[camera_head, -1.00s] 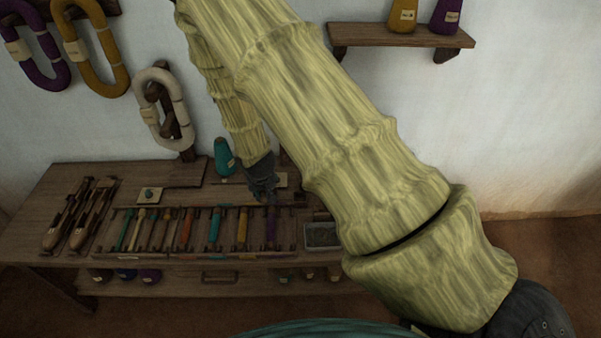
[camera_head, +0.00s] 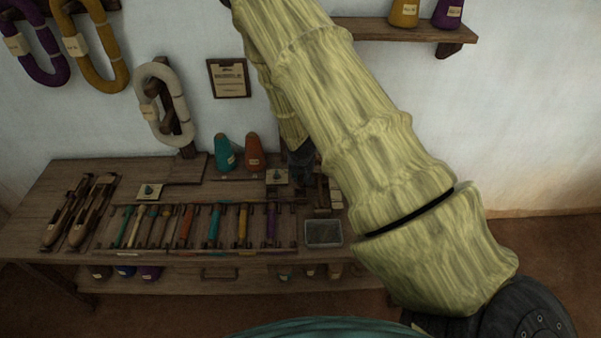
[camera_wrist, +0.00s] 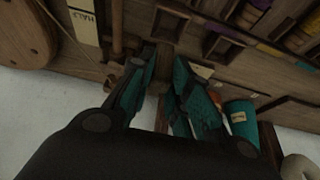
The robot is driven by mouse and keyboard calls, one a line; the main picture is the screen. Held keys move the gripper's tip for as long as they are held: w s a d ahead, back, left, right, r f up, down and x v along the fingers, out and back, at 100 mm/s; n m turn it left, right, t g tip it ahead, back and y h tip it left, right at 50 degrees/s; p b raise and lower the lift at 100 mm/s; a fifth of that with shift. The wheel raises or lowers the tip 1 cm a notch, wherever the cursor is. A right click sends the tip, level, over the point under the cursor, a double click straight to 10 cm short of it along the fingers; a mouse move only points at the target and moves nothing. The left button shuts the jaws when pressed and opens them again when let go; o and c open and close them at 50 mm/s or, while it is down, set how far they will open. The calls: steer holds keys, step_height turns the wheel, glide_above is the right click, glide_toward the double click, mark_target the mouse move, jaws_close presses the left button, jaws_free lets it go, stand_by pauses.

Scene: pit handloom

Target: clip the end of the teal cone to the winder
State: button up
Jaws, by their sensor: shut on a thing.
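The teal cone (camera_head: 224,155) stands upright at the back of the bench, left of a rust-orange cone (camera_head: 254,156). It also shows in the wrist view (camera_wrist: 240,120), right of the fingers. My gripper (camera_head: 299,168) is low over the bench, right of both cones and partly hidden by my arm. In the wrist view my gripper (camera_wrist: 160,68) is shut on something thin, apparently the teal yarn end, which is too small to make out. A round wooden disc (camera_wrist: 24,35), perhaps part of the winder, is beside a board (camera_wrist: 85,20) reading "HALF".
A rack of colored bobbins (camera_head: 185,228) fills the bench front. A grey tray (camera_head: 323,233) is at its right end, and wooden shuttles (camera_head: 80,213) lie at the left. Skeins hang on the wall, and a shelf (camera_head: 400,31) with cones is at upper right.

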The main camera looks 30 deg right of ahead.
mark_target(300, 184)
steer(key=shift+f+b, duration=1.85)
steer(key=shift+f, duration=1.5)
steer(key=o, duration=1.2)
steer(key=shift+c, duration=0.2)
steer(key=shift+r+p, duration=2.55)
steer(key=shift+r, duration=1.55)
steer(key=shift+s+f, duration=0.1)
